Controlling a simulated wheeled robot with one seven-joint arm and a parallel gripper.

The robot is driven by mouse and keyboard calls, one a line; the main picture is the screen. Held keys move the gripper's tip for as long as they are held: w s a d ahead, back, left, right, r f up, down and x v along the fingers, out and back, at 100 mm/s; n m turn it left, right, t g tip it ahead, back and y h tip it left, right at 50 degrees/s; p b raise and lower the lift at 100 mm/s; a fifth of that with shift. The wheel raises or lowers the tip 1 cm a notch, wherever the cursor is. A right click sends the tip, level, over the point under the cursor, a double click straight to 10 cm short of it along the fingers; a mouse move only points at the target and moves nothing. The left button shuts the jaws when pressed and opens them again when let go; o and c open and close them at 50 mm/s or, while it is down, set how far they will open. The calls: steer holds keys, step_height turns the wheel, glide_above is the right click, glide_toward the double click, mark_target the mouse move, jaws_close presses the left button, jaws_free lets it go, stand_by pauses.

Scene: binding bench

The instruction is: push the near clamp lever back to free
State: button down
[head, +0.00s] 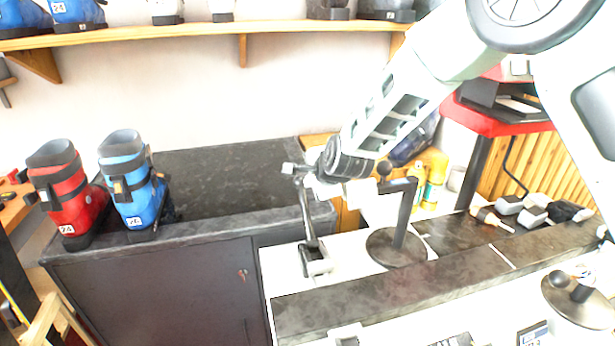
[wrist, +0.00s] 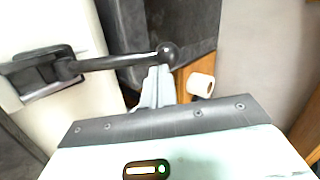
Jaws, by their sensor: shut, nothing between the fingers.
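The near clamp lever is a dark arm that stands up from its bracket (head: 317,264) on the white bench top. In the wrist view, the lever (wrist: 110,63) runs across from its bracket (wrist: 42,82) at the left to a round black knob (wrist: 167,53). In the head view, its upper end is by my gripper (head: 299,171) and the knob cannot be made out. My gripper (wrist: 158,86) is shut and empty, its fingertips right by the lever just below the knob. Whether they touch is unclear.
A black post stand (head: 400,228) with a round base and a knob stands close to the right. Another knobbed stand (head: 585,298) is at the far right. A dark rail (head: 400,290) crosses the bench front. Red (head: 72,195) and blue (head: 130,185) ski boots stand at the left.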

steer(key=shift+x, duration=1)
steer(key=shift+w+r, duration=0.1)
steer(key=shift+r, duration=0.05)
steer(key=shift+w+a+f, duration=0.15)
steer(key=shift+w+f, duration=0.25)
steer(key=shift+w+a+f+b, duration=0.1)
steer(key=shift+w+f+b, duration=0.05)
steer(key=shift+w+b, duration=0.25)
